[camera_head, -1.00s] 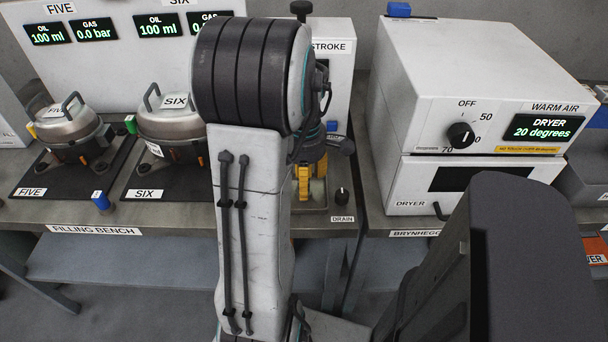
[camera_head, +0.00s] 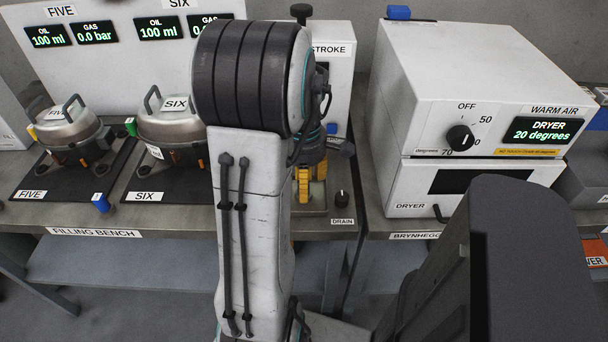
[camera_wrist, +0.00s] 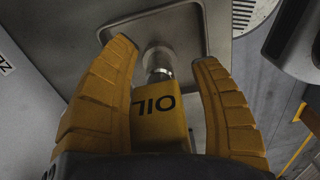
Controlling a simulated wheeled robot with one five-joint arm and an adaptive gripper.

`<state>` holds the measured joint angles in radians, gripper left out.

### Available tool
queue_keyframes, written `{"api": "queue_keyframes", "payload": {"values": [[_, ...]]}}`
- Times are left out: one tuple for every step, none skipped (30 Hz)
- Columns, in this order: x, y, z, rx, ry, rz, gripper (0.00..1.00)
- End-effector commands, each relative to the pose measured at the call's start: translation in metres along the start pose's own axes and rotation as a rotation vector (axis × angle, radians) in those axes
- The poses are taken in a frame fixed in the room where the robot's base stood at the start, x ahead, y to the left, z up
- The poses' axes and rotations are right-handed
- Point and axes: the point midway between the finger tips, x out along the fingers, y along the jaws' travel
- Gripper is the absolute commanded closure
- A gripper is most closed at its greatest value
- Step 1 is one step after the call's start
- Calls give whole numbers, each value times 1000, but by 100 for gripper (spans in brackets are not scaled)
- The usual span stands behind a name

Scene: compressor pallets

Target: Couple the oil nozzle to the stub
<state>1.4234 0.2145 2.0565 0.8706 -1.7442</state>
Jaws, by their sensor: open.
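In the wrist view the oil nozzle (camera_wrist: 160,122) is a yellow block marked OIL with a metal neck (camera_wrist: 158,62) at its far end. It lies between the two yellow fingers of my gripper (camera_wrist: 152,45). The neck is over a grey metal tray. In the head view my yellow fingers (camera_head: 303,186) show beside my arm, above the tray by the DRAIN label; the nozzle cannot be told apart from them there. I cannot identify the stub in either view.
Two metal compressors, FIVE (camera_head: 66,128) and SIX (camera_head: 168,122), stand on black mats on the filling bench (camera_head: 180,222), left of my arm. A small blue item (camera_head: 101,203) stands between them at the front. The white dryer (camera_head: 455,75) stands to the right.

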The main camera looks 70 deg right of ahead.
Motion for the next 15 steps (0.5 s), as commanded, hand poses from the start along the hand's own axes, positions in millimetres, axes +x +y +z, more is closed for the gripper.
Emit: {"api": "queue_keyframes", "payload": {"values": [[0, 0, 0, 0, 0, 0, 42], [0, 0, 0, 0, 0, 0, 40], [0, 0, 0, 0, 0, 0, 44], [0, 0, 0, 0, 0, 0, 46], [0, 0, 0, 0, 0, 0, 49], [0, 0, 0, 0, 0, 0, 52], [0, 0, 0, 0, 0, 0, 55], [0, 0, 0, 0, 0, 0, 58], [0, 0, 0, 0, 0, 0, 61], [0, 0, 0, 0, 0, 0, 64], [0, 0, 0, 0, 0, 0, 67], [0, 0, 0, 0, 0, 0, 70], [0, 0, 0, 0, 0, 0, 73], [0, 0, 0, 0, 0, 0, 76], [0, 0, 0, 0, 0, 0, 79]]}}
